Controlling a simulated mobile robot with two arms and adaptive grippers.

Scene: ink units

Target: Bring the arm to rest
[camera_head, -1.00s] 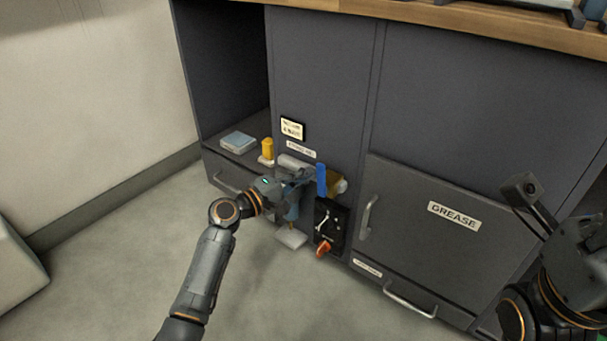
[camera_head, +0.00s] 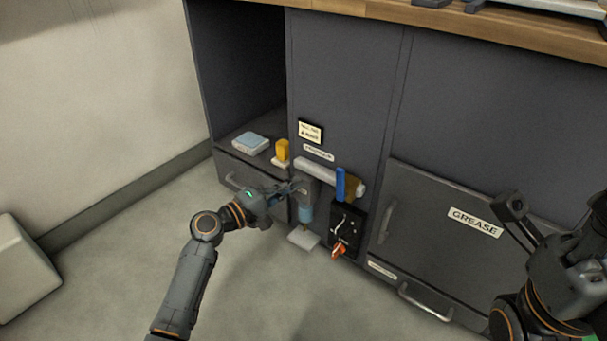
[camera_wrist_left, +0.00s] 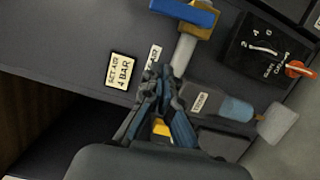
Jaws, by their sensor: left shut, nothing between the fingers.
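My left gripper (camera_head: 297,187) is shut and empty in front of the grey cabinet, just left of the air unit. In the left wrist view its fingers (camera_wrist_left: 160,82) are closed together, with the air unit behind and to the right. The air unit has a grey pipe (camera_head: 318,171), a blue lever (camera_head: 340,184) standing upright, and a bluish bowl (camera_head: 306,213) below. My right arm (camera_head: 560,275) is at the right edge; whether its gripper is open or shut cannot be told.
A black panel (camera_head: 346,222) with an orange-red knob (camera_head: 338,252) is right of the air unit. A "SET AIR 4 BAR" label (camera_wrist_left: 121,71) is above. A yellow item (camera_head: 282,149) and a pale blue box (camera_head: 251,143) sit on the shelf. Open floor lies left.

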